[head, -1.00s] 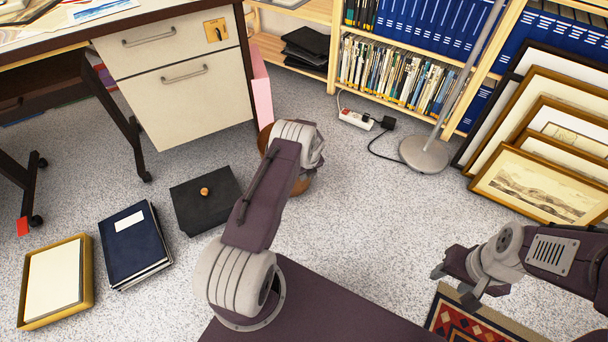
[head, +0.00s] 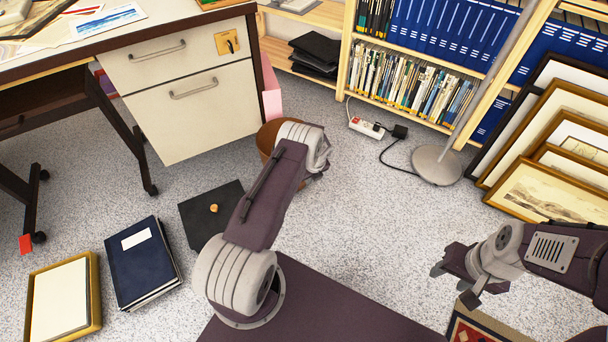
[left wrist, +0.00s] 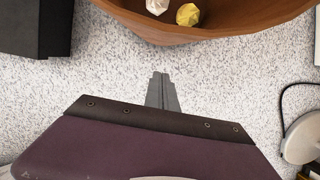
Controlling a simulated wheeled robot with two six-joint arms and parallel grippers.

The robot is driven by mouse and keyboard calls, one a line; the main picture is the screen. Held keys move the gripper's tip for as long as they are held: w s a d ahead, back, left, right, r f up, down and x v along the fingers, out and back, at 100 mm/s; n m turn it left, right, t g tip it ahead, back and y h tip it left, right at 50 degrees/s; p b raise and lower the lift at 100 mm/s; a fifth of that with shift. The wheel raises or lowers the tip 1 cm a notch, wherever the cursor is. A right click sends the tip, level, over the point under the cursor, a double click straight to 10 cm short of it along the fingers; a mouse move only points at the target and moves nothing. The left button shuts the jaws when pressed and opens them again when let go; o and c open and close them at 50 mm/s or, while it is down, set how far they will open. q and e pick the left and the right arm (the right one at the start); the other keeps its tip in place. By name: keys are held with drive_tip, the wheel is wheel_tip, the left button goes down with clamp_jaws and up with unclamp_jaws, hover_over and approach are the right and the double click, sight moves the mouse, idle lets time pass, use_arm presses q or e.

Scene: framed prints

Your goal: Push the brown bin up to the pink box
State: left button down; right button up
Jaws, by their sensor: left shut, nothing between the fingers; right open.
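The brown bin (head: 268,138) stands on the floor beside the desk, partly hidden behind my left wrist. The pink box (head: 272,102) is just beyond the bin, partly hidden by the desk and the bin; I cannot tell if they touch. In the left wrist view the bin (left wrist: 225,28) is ahead of my left gripper (left wrist: 161,78), with a white and a yellow crumpled ball inside. My right gripper (head: 454,284) is open and empty at lower right.
The desk drawers (head: 190,85) stand left of the bin. A black box (head: 212,212), dark blue books (head: 140,255) and a gold frame (head: 65,300) lie on the floor at left. A lamp base (head: 437,165), power strip (head: 366,127) and leaning framed prints (head: 540,190) are right.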

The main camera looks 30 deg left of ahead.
use_arm(q)
drive_tip(key=p+v, duration=0.6)
drive_tip(key=v, duration=0.4)
